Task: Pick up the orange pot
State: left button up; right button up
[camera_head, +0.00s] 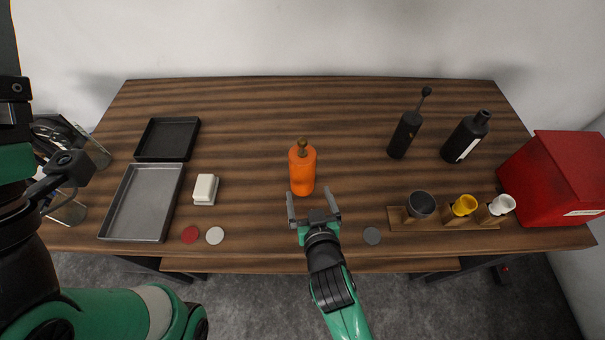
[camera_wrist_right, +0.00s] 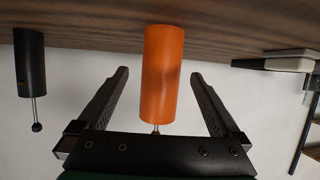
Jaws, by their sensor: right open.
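The orange pot (camera_head: 302,172) is a tall cylinder with a brown knob on top. It stands upright near the middle of the wooden table. My right gripper (camera_head: 313,206) is open just in front of the pot, with its fingers pointing toward it. In the right wrist view the orange pot (camera_wrist_right: 162,75) appears upside down between the two open fingers (camera_wrist_right: 160,85). I cannot tell whether either finger touches it. My left arm shows at the left edge, and part of its gripper (camera_head: 62,172) is near the glasses there; its jaw state is unclear.
A black bottle (camera_head: 466,137) and a black grinder (camera_head: 405,134) stand at the right rear. A wooden holder (camera_head: 397,220) with cups and a red box (camera_head: 550,180) are at right. Two trays (camera_head: 141,203) and a white block (camera_head: 205,188) are at left. Table behind the pot is clear.

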aim_at(305, 186)
jog(key=x, duration=0.3)
jog(key=shift+w+b, duration=0.2)
jog(key=shift+b, duration=0.2)
jog(key=shift+w+a+f+b, duration=0.15)
jog(key=shift+w+f+b, duration=0.15)
jog(key=shift+b, duration=0.05)
jog(key=b+x, duration=0.2)
jog(key=x, duration=0.2)
jog(key=shift+w+a, duration=0.15)
jog(key=shift+r, duration=0.1)
grip_shut()
jog(key=shift+r, duration=0.1)
